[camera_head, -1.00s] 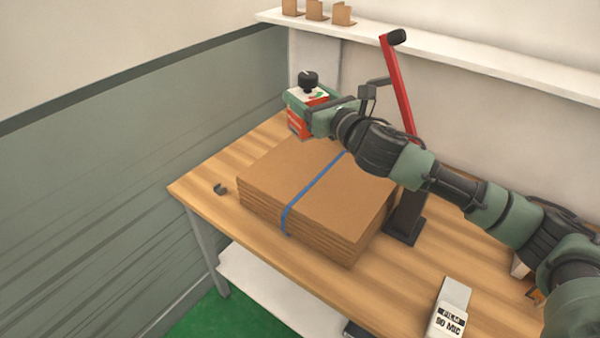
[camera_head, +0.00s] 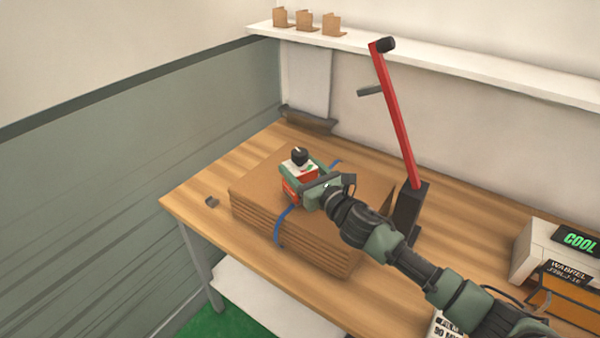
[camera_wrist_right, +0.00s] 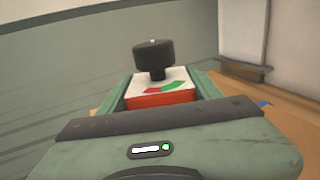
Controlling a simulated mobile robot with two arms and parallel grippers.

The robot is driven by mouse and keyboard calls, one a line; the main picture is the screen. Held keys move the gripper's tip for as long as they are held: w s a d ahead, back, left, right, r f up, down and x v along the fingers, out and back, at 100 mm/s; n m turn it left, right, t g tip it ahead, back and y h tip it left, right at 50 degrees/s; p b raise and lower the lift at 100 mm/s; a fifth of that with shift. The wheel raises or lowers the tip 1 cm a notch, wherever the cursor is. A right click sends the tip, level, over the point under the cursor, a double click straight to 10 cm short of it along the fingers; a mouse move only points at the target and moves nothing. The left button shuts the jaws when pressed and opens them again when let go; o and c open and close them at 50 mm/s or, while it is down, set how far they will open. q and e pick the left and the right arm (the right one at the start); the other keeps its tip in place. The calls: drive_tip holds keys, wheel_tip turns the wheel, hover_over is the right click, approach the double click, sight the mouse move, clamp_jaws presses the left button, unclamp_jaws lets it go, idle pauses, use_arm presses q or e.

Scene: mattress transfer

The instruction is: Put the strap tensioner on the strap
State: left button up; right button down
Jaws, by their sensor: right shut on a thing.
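The strap tensioner (camera_head: 299,176) is a red box with a white top, a red and green dial mark and a black knob. My right gripper (camera_head: 303,174) is shut on it, over the stack of brown cardboard sheets (camera_head: 250,187). The blue strap (camera_head: 285,221) runs across the stack, and the tensioner and gripper hide its middle. I cannot tell whether the tensioner touches the strap. In the right wrist view the tensioner (camera_wrist_right: 160,90) sits between the green fingers, with a bit of blue strap (camera_wrist_right: 264,103) at the right. My left gripper is not in view.
A red lever on a black stand (camera_head: 397,120) rises behind the stack. A small dark clip (camera_head: 211,201) lies on the wooden table (camera_head: 190,196) left of the stack. A labelled machine (camera_head: 545,250) stands at the right. A shelf (camera_head: 440,65) runs along the back wall.

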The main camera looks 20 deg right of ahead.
drive_tip(key=shift+f, duration=0.45)
drive_tip(key=shift+f, duration=0.15)
drive_tip(key=shift+c, duration=1.6)
unclamp_jaws()
drive_tip(key=shift+f, duration=0.1)
drive_tip(key=shift+s+r, duration=0.1)
drive_tip(key=shift+r, duration=0.1)
drive_tip(key=b+v, duration=0.1)
drive_tip(key=v, duration=0.4)
drive_tip(key=b+v, duration=0.1)
drive_tip(key=v, duration=0.4)
drive_tip(key=shift+s+d+f, duration=0.15)
drive_tip(key=shift+s+f, duration=0.05)
drive_tip(key=shift+s, duration=0.1)
drive_tip(key=shift+s+d+r, duration=0.15)
drive_tip(key=shift+s, duration=0.45)
